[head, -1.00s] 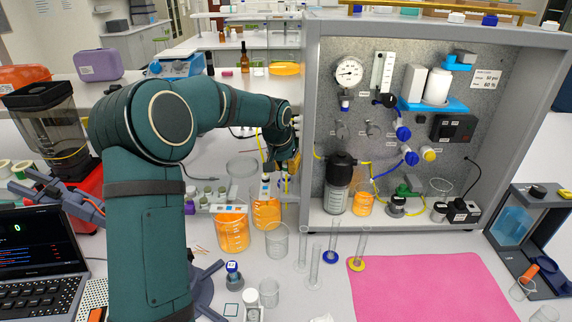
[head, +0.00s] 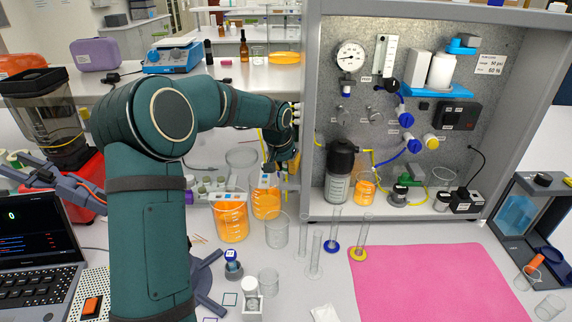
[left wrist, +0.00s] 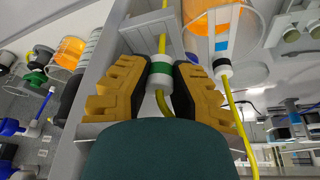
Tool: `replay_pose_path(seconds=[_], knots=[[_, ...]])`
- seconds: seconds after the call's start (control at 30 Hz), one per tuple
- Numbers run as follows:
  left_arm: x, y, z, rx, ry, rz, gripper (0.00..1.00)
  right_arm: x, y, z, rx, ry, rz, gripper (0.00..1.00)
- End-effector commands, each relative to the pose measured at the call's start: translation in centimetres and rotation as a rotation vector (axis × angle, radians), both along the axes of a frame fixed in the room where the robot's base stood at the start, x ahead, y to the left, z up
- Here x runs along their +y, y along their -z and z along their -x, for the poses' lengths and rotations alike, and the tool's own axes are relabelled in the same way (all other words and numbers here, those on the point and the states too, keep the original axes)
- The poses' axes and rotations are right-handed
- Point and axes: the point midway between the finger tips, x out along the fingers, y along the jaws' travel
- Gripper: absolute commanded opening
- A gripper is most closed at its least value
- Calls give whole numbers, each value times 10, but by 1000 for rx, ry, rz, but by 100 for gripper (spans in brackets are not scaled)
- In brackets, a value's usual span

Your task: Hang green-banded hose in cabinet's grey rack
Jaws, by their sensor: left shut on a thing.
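In the left wrist view, my left gripper (left wrist: 162,82) is shut on the green-banded hose (left wrist: 160,72), at its white fitting with a green band. Yellow hose runs from both ends of the fitting. A grey forked bracket (left wrist: 135,38), apparently the rack, is just above the fitting in that picture, beside the cabinet wall; I cannot tell whether the hose sits in its slot. In the head view, my left gripper (head: 279,162) is at the left outer side of the grey cabinet (head: 311,120). The green band is hidden there. My right gripper is out of view.
A second yellow hose with a black-and-white fitting (left wrist: 222,68) hangs close to the right finger. Orange-filled beakers (head: 230,222) and an empty beaker (head: 277,232) stand below the gripper. Glass cylinders and a pink mat (head: 430,285) lie to the right.

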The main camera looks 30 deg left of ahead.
Motion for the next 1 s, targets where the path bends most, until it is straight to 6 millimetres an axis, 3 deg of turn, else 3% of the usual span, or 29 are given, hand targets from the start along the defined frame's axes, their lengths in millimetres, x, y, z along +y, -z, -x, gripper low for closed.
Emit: replay_pose_path(seconds=[0.53, 1.0], knots=[[0, 25, 0, 1, 0, 0, 0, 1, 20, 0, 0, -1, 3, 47], [0, 28, 0, 1, 0, 0, 0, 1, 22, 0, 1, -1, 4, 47]])
